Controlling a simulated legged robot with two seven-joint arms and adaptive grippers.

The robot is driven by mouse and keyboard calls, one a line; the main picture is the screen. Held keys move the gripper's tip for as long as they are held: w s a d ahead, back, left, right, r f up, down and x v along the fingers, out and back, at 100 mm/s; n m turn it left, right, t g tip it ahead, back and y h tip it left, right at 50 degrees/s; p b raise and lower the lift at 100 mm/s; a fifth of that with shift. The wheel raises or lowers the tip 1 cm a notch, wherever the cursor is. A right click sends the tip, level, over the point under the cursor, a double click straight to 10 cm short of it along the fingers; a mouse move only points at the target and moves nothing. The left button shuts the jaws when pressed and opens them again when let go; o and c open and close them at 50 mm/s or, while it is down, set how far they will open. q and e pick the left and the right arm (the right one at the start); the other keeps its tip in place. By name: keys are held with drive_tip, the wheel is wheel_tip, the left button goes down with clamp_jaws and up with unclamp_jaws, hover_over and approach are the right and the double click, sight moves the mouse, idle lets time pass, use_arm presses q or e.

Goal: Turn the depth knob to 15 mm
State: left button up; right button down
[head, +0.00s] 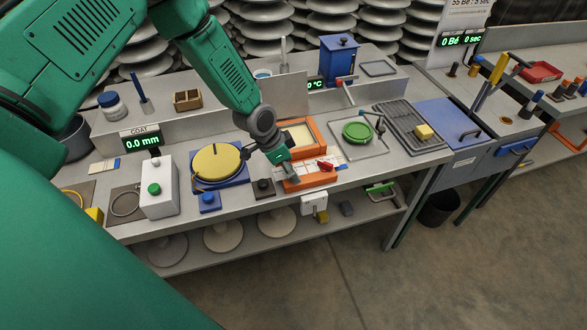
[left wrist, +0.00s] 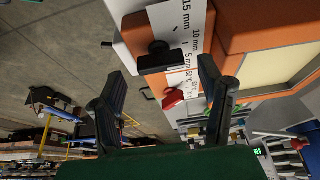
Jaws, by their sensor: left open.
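The orange fixture (head: 310,181) on the bench carries a white scale plate, marked 15 mm, 10 mm and 5 mm in the left wrist view (left wrist: 180,25). A black knob (left wrist: 160,55) sits beside the scale, apparently the depth knob; its exact setting is not readable. A red knob (head: 326,165) sits farther right on the fixture and shows in the left wrist view (left wrist: 172,98). My left gripper (head: 291,177) is open over the fixture's left part, its fingers (left wrist: 160,71) on either side of the black knob's line, apparently apart from it. My right gripper is not in view.
A yellow round plate (head: 216,161) and a blue button box (head: 208,202) stand left of the fixture. A small dark box (head: 264,187) is close beside my gripper. A green disc (head: 357,131) lies to the right. The display (head: 141,142) reads 0.0 mm.

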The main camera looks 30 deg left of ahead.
use_arm(q)
drive_tip(key=shift+w+a+f, duration=0.15)
drive_tip(key=shift+a+f, duration=0.05)
drive_tip(key=shift+f, duration=0.25)
drive_tip(key=shift+w+a+f, duration=0.1)
drive_tip(key=shift+a+f, duration=0.05)
drive_tip(key=shift+f, duration=0.3)
drive_tip(key=shift+d+r, duration=0.15)
drive_tip(key=shift+d, duration=0.15)
drive_tip(key=shift+c, duration=1.2)
drive_tip(key=shift+d, duration=0.3)
drive_tip(key=c, duration=0.9)
drive_tip(key=shift+a, duration=0.1)
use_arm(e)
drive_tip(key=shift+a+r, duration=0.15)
use_arm(q)
drive_tip(key=shift+a, duration=0.1)
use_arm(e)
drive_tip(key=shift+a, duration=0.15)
